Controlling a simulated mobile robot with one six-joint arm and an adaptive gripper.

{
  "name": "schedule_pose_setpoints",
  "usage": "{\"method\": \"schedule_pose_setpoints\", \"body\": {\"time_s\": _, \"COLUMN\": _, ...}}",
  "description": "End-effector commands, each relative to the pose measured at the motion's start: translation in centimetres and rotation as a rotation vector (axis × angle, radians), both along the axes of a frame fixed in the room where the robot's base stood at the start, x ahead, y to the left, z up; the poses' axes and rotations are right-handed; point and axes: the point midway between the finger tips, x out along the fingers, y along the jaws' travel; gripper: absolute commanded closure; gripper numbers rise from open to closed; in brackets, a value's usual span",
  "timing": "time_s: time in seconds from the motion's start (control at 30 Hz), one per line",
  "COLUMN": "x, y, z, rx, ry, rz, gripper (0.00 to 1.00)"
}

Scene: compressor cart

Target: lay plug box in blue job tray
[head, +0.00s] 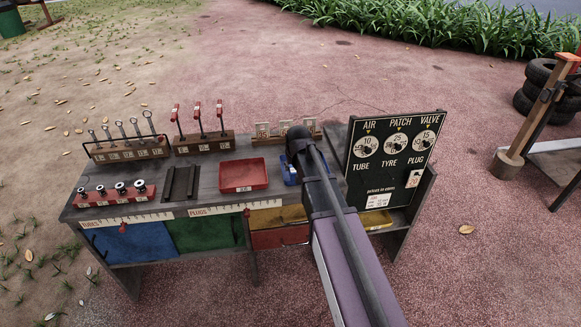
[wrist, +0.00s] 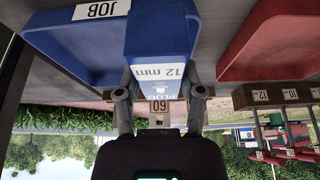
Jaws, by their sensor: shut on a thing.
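The plug box (wrist: 161,40), blue with a white "PLUG 12 mm" label, is held in my gripper (wrist: 160,92) in the wrist view. The two fingers are shut on its sides near the labelled end. The blue job tray (wrist: 60,40), with a white JOB label, is directly beside and behind the box, and the box overlaps its edge in the picture. I cannot tell whether the box touches the tray. In the head view my arm hides the gripper and most of this spot; only a blue patch shows left of the arm.
A red tray (head: 243,175) sits on the bench left of my arm and also shows in the wrist view (wrist: 265,45). Tool racks (head: 204,143) line the bench's back. A black gauge board (head: 392,155) stands upright to the right of my arm.

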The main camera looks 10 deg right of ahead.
Motion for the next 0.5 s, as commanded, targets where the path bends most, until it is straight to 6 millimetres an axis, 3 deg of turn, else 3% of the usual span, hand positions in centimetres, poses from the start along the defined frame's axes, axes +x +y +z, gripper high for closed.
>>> {"method": "schedule_pose_setpoints", "body": {"time_s": 0.03, "x": 1.5, "y": -0.1, "z": -0.2, "rx": 0.000, "ry": 0.000, "rz": 0.000, "gripper": 1.00}}
{"method": "schedule_pose_setpoints", "body": {"time_s": 0.2, "x": 4.1, "y": -0.3, "z": -0.4, "rx": 0.000, "ry": 0.000, "rz": 0.001, "gripper": 1.00}}
{"method": "schedule_pose_setpoints", "body": {"time_s": 0.5, "x": 5.3, "y": -0.4, "z": -0.5, "rx": 0.000, "ry": 0.000, "rz": 0.001, "gripper": 1.00}}
